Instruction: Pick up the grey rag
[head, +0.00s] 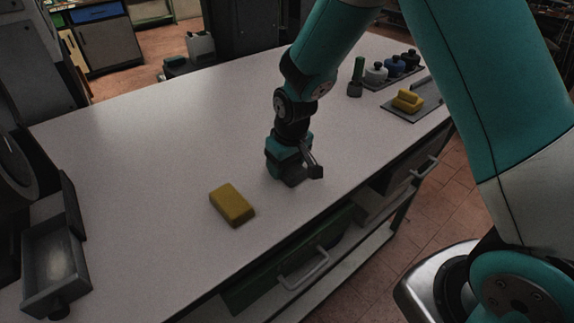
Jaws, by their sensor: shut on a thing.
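My gripper (300,178) is low over the white bench top, right of the yellow block, pointing down. It is shut on a small dark grey piece, which I take to be the grey rag (316,173). Only a little of the rag shows at the fingertips; the rest is hidden by the gripper. I cannot tell whether the rag still touches the bench.
A yellow block (232,205) lies on the white bench (150,150). At the far right stand a green-handled brush (357,72), several lidded pots (377,73) and a grey plate (425,105) with yellow pieces (408,100). A grey tray (56,265) is at left. The bench's middle left is clear.

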